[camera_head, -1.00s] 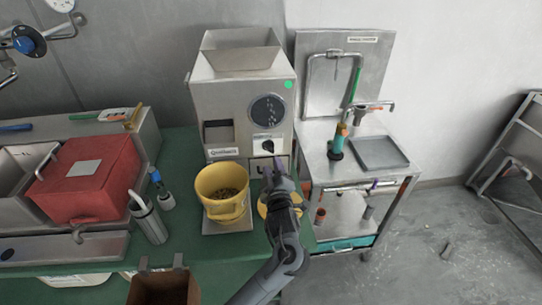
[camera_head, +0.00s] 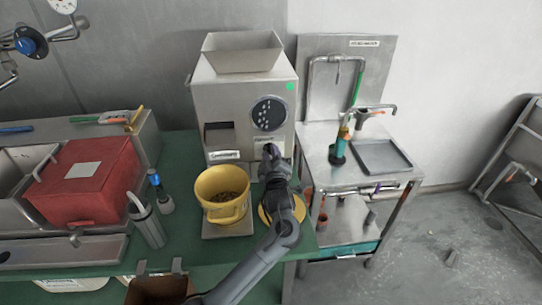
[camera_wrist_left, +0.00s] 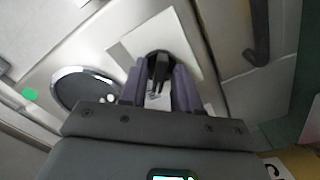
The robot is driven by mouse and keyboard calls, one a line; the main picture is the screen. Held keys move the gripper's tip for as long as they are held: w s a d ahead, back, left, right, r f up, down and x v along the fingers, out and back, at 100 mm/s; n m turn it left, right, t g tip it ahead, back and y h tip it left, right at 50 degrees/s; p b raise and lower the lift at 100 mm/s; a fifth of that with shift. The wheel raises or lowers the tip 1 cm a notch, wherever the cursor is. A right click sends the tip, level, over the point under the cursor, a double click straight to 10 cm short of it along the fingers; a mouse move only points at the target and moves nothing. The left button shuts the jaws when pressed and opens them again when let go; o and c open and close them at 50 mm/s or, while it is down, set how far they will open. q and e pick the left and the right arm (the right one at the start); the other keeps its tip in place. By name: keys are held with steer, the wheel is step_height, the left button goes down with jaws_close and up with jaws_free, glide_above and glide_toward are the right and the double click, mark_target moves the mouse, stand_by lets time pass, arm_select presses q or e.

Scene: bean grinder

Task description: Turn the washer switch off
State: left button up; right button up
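A black rotary switch knob (camera_wrist_left: 159,66) sits on a pale plate (camera_wrist_left: 125,45) on the front of the grey grinder-like machine (camera_head: 216,105). In the head view, my left gripper (camera_head: 270,152) is at this plate and hides the knob. In the left wrist view, the gripper's two purple-grey fingers (camera_wrist_left: 160,82) stand apart, one on each side of the knob. A gap shows between them, and I cannot tell whether either finger touches it. My right gripper is in neither view.
A yellow bucket (camera_head: 222,209) of beans stands close beside my left arm. A red box (camera_head: 70,190) and a grey canister (camera_head: 148,228) are to the left. A steel sink trolley (camera_head: 320,178) with a tray (camera_head: 383,156) stands right of the machine.

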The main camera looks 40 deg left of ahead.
arm_select(q)
jaws_close()
steer(key=m+p, duration=1)
steer(key=p, duration=0.3)
stand_by(0.4)
steer(key=shift+o, duration=1)
jaws_free()
